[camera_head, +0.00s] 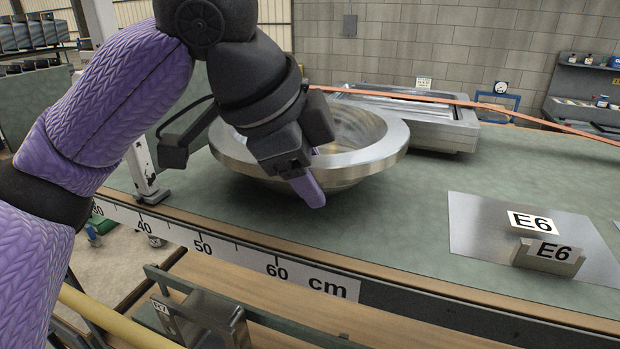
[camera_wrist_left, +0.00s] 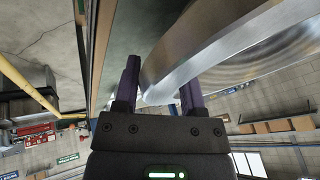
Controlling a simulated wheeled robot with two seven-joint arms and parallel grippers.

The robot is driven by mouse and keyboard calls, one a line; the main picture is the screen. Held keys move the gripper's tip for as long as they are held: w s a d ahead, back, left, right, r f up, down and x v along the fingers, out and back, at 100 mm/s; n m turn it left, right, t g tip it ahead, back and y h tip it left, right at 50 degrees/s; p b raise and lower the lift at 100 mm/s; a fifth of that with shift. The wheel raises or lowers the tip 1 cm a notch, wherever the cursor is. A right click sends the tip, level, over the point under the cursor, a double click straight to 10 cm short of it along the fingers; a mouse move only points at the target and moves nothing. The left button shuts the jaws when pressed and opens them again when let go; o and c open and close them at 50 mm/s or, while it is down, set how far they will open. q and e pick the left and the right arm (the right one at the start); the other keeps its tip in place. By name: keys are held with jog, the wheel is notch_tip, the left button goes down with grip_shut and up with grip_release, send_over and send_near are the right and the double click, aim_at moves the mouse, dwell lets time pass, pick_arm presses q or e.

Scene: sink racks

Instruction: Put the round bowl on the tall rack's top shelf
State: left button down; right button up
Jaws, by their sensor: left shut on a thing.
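The round bowl (camera_head: 375,155) is a wide metal bowl with a broad rim, above the green bench top in the head view. My left gripper (camera_head: 316,185) reaches over it from the left, with a purple fingertip outside the near rim. In the left wrist view the bowl's rim (camera_wrist_left: 215,45) passes between the two purple fingers of the left gripper (camera_wrist_left: 161,78), which is shut on it. The gripper hides part of the bowl. I cannot tell whether its base touches the bench. I cannot clearly identify the tall rack. My right gripper is out of view.
A rectangular metal basin (camera_head: 460,128) stands behind the bowl, with an orange strap (camera_head: 440,98) across it. A metal plate (camera_head: 480,230) marked E6 lies at the right with a small labelled block (camera_head: 548,258). A ruler strip (camera_head: 240,257) lines the bench's front edge. Bench between is clear.

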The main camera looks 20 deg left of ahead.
pick_arm(q)
jog(key=shift+c, duration=1.8)
grip_release()
jog(key=shift+s, duration=0.15)
jog(key=shift+o, duration=0.9)
jog(key=p+v, duration=1)
jog(key=v, duration=0.2)
jog(key=shift+a, duration=0.1)
